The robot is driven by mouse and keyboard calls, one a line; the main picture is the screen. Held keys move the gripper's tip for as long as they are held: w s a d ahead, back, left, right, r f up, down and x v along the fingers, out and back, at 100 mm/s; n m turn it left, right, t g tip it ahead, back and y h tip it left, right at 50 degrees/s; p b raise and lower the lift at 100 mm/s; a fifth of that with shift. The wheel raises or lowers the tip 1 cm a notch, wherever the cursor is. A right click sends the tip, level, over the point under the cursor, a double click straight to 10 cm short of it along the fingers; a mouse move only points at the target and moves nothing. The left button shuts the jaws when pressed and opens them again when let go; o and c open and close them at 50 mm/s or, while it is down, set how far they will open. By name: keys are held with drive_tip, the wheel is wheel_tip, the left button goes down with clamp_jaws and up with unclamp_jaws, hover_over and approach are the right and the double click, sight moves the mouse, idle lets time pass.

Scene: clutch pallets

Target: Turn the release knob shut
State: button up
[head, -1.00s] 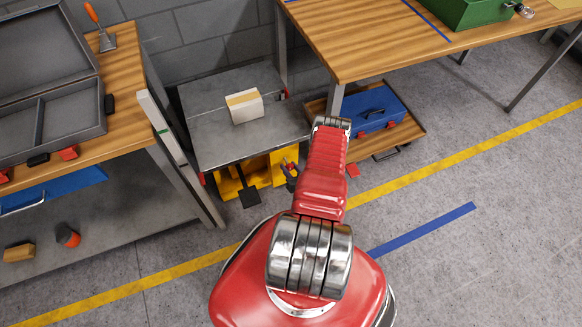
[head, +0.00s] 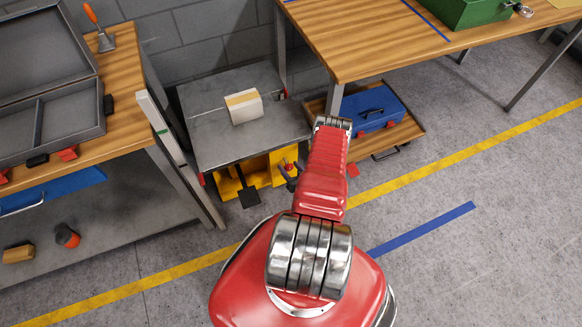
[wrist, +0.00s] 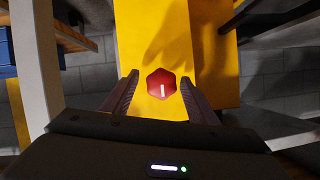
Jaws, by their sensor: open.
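The release knob (wrist: 161,84) is a red hexagonal knob with a white mark, set on a yellow surface (wrist: 160,30) in the wrist view. The mark runs from the knob's middle toward the bottom of the picture. My gripper (wrist: 159,78) is open, with one dark finger on each side of the knob. Small gaps show between knob and fingers; I cannot tell the exact depth. In the head view the knob is a small red spot (head: 289,167) on the yellow frame under a grey platform (head: 205,140). My gripper is small and partly hidden there by my arm.
A cream box (head: 244,107) lies on the grey platform. A blue toolbox (head: 374,108) sits on a low wooden board to the right. Wooden benches stand left (head: 120,60) and upper right (head: 350,50). The floor at right is clear.

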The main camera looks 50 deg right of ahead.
drive_tip(key=v, duration=1.3)
drive_tip(key=shift+s, duration=0.25)
drive_tip(key=shift+a, duration=0.1)
